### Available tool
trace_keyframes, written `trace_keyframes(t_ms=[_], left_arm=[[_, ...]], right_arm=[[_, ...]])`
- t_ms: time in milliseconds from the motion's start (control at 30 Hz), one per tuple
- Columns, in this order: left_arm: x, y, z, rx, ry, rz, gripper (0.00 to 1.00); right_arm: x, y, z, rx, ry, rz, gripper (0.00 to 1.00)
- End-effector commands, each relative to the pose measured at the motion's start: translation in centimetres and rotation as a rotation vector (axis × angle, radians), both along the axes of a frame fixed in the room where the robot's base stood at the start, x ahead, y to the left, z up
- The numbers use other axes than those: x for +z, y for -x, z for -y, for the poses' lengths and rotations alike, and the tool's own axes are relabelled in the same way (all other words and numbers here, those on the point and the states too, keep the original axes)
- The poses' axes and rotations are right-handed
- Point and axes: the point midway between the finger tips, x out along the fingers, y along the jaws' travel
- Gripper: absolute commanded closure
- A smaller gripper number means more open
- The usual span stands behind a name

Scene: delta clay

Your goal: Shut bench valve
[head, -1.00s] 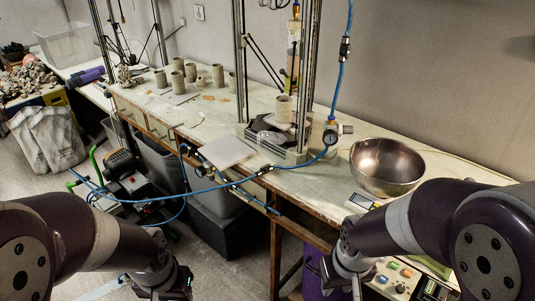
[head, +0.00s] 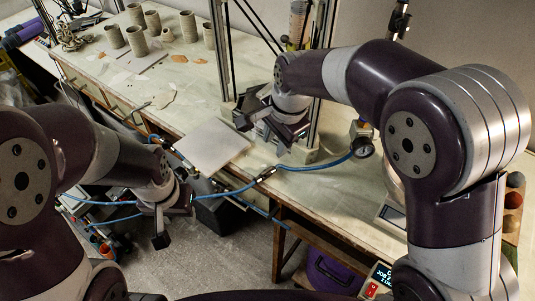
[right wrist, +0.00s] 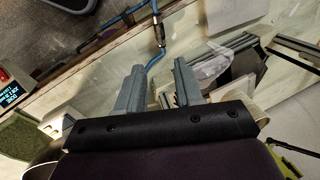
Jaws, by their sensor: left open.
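A blue hose (head: 232,191) runs across the front of the bench. A small metal-and-black inline fitting (head: 266,173), possibly the bench valve, sits on it near the bench edge. It also shows in the right wrist view (right wrist: 160,36), beyond my fingertips. My right gripper (head: 277,132) is above the bench, behind and above the fitting. In the right wrist view its two grey fingers (right wrist: 158,82) are apart, with nothing gripped between them. My left gripper (head: 172,222) hangs open and empty in front of the bench, left of the fitting. Any valve handle is too small to tell.
A white board (head: 212,147) lies at the bench edge. Metal uprights (head: 219,55) rise behind my right gripper. Several clay cups (head: 137,42) stand farther back. A lit control box (head: 379,277) is lower right.

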Motion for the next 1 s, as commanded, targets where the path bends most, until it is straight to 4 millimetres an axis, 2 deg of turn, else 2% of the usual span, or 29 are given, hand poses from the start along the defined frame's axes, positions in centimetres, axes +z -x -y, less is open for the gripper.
trace_keyframes(t_ms=[133,400,533,700,933,967,1000], left_arm=[[0.1,0.0,0.0,0.000,0.000,0.000,0.57],[0.5,0.0,0.0,0.000,0.000,0.000,0.57],[0.6,0.0,0.0,0.000,0.000,0.001,0.57],[0.7,0.0,0.0,0.000,0.000,0.000,0.57],[0.7,0.0,0.0,0.000,0.000,0.000,0.57],[0.7,0.0,0.0,0.000,0.000,0.000,0.57],[0.7,0.0,0.0,0.000,0.000,0.000,0.57]], right_arm=[[-2.0,-0.3,-0.2,-0.013,0.000,-0.006,0.64],[-8.6,-1.4,-1.2,-0.011,0.000,-0.006,0.64],[-10.9,-1.9,-1.5,-0.011,-0.001,-0.003,0.64],[-12.2,-2.1,-1.7,-0.011,-0.001,-0.002,0.64],[-12.3,-2.2,-1.7,-0.011,-0.002,-0.002,0.64],[-12.3,-2.2,-1.7,-0.011,-0.002,-0.002,0.71],[-12.3,-2.2,-1.7,-0.011,-0.002,-0.002,0.84]])
